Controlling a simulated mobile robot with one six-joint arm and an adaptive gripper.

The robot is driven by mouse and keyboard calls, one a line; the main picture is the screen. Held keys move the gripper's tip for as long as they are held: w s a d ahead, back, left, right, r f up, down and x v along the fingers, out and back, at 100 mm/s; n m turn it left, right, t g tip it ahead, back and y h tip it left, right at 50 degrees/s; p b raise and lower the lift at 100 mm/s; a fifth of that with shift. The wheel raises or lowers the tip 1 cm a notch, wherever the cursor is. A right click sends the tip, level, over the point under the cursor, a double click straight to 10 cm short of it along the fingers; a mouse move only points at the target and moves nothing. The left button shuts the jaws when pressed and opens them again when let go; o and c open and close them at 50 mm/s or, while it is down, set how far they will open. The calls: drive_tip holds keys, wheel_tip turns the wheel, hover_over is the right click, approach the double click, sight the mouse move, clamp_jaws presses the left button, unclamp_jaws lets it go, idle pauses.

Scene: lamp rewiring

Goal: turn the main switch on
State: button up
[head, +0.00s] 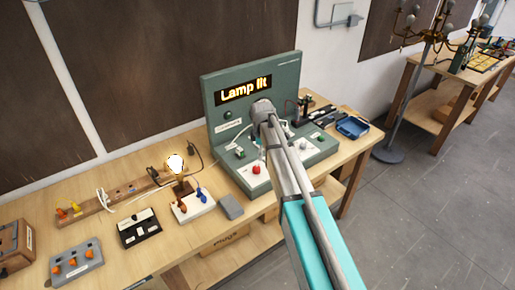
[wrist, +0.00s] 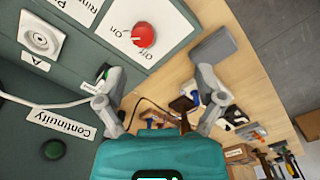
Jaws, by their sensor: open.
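The main switch is a red round knob (wrist: 143,35) on a white plate marked On and Off (wrist: 120,32), on the green panel's base. The knob also shows in the head view (head: 256,169); which mark it points to is too small to tell. My gripper (wrist: 158,78) is open and empty, its two fingers spread wide, apart from the knob. The knob lies beyond the fingertips, at the top of the wrist view. In the head view my arm reaches over the panel and hides part of it. The panel's sign (head: 244,90) reads "Lamp lit", and a bulb (head: 175,163) glows.
A grey block (wrist: 213,45) lies beside the panel's base. A white cable (wrist: 40,98) with a Continuity label (wrist: 62,122) and a dark green button (wrist: 53,149) are near my gripper. A blue tray (head: 352,127) stands right of the panel. Several small boards line the bench's left.

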drive_tip(key=s+d+f+m+b, duration=0.3)
drive_tip(key=s+m, duration=0.2)
drive_tip(key=s, duration=0.3)
drive_tip(key=s+d+f+m+b, duration=0.3)
drive_tip(key=s+m, duration=0.2)
drive_tip(key=s, duration=0.3)
drive_tip(key=s+d+f+m+b, duration=0.3)
drive_tip(key=s+f+m, duration=0.1)
drive_tip(key=s, duration=0.4)
drive_tip(key=shift+s+d+m+b, duration=0.3)
drive_tip(key=shift+d+m+b, duration=0.1)
drive_tip(key=shift+m, duration=0.3)
drive_tip(key=shift+s, duration=0.2)
idle(0.6)
